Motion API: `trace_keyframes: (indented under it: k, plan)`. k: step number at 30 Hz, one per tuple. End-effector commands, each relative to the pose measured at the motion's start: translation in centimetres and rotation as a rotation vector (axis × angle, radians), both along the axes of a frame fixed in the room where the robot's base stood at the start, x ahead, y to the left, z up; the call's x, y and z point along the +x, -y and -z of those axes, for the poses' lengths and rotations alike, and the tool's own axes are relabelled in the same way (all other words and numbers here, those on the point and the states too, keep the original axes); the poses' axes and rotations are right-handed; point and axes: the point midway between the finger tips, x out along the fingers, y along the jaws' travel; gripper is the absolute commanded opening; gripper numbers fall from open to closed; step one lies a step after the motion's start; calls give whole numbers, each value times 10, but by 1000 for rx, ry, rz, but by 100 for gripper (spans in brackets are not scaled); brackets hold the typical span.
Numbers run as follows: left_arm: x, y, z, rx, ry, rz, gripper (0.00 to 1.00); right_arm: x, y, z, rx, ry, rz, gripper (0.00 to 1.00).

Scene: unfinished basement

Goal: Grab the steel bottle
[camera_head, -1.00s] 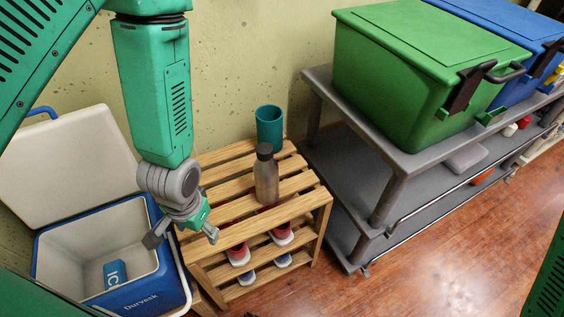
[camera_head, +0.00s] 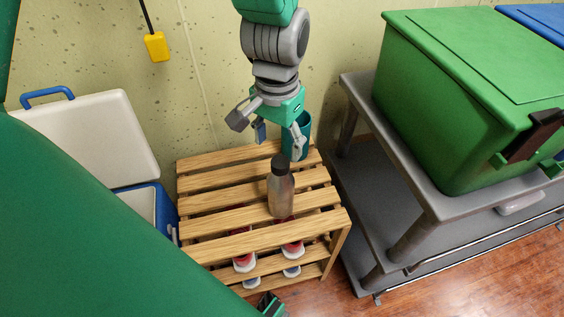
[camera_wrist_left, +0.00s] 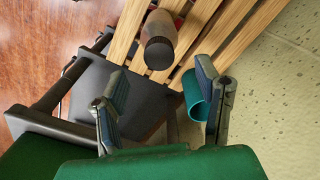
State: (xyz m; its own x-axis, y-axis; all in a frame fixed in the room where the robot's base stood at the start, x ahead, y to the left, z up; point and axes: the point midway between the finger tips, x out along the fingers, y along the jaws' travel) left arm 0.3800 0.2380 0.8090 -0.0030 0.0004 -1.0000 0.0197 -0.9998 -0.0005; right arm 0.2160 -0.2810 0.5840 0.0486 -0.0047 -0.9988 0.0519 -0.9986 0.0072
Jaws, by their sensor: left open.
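The steel bottle (camera_head: 281,192), grey with a black cap, stands upright on the slatted wooden rack (camera_head: 215,219). My left gripper (camera_head: 270,135) hangs above and behind it, in front of the teal cup (camera_head: 303,140), with its fingers spread and nothing between them. In the left wrist view the bottle (camera_wrist_left: 158,38) is beyond the open fingers of my left gripper (camera_wrist_left: 160,98), apart from them. The cup (camera_wrist_left: 193,98) shows beside one finger there. A small black and green part at the bottom edge of the head view may be my right gripper; its jaws cannot be made out.
A grey shelf cart (camera_head: 437,207) with a green bin (camera_head: 455,110) stands to the right of the rack. A white and blue cooler (camera_head: 85,135) is at the left. Shoes (camera_head: 292,250) sit on the rack's lower level. The wall is close behind.

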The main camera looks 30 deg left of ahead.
Motion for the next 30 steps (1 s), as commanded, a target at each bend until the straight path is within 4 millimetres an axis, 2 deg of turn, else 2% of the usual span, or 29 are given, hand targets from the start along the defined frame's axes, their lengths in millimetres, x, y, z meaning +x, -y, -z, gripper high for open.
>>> trace_keyframes:
  k: [1,8,18,25,26,30]
  plan:
    - [0,0,8,-1,-1,0,58,0,0,4,0,0,0,40]
    - [1,0,20,-1,1,1,58,0,0,8,0,1,1,40]
    - [4,3,66,1,-1,0,58,0,0,30,0,1,0,40]
    - [5,3,65,1,1,0,58,0,0,29,0,1,0,40]
    - [5,3,65,1,2,0,51,0,0,29,0,1,1,40]
    - [5,3,66,1,1,0,2,0,0,29,0,1,1,40]
